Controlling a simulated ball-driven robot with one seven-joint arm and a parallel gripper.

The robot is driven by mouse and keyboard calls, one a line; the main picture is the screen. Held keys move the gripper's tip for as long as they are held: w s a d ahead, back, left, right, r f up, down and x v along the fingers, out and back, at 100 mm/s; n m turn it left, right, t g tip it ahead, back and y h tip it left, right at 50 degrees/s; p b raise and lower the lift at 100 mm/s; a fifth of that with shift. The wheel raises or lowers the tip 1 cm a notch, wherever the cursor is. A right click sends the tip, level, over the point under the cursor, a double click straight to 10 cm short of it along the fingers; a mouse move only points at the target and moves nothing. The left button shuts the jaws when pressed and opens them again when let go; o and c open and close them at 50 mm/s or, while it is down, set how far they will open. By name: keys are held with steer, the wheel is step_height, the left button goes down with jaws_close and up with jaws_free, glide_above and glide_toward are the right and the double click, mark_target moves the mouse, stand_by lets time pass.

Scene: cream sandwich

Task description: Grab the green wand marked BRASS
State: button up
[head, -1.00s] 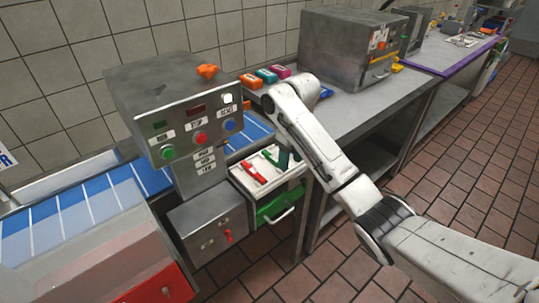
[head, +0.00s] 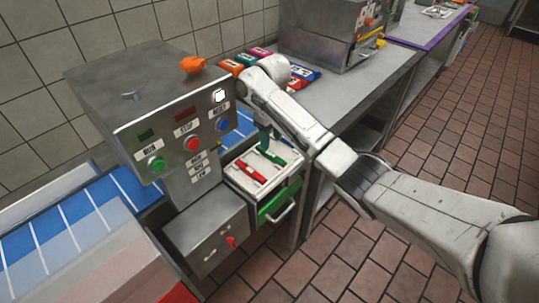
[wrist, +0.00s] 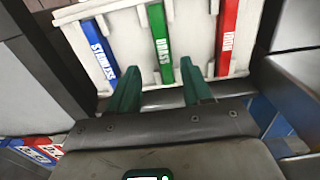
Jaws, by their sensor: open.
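The green wand marked BRASS (wrist: 160,48) lies in a white tray in the wrist view, between a blue wand (wrist: 100,48) at left and a red wand (wrist: 227,38) at right. My gripper (wrist: 161,86) is open, its two dark green fingers either side of the green wand's near end, with nothing between them held. Whether the fingers are level with the wand cannot be told. In the head view the green wand (head: 274,158) and a red wand (head: 251,171) show in the open drawer (head: 283,187); my gripper (head: 264,135) is over its back end.
The metal control machine (head: 150,110) with buttons stands left of the drawer. A metal table (head: 335,90) is behind and right, with several coloured boxes (head: 303,71) on it. A blue conveyor (head: 75,215) runs at left. The tiled floor at right is open.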

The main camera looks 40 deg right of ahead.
mark_target(271, 154)
steer(key=shift+s+a+f+p, duration=0.1)
steer(key=shift+a+f+p, duration=0.1)
steer(key=shift+f, duration=1.2)
steer(key=shift+a+f+p, duration=0.1)
steer(key=shift+f+p, duration=0.05)
steer(key=shift+f, duration=1.2)
steer(key=shift+d, duration=0.1)
jaws_close()
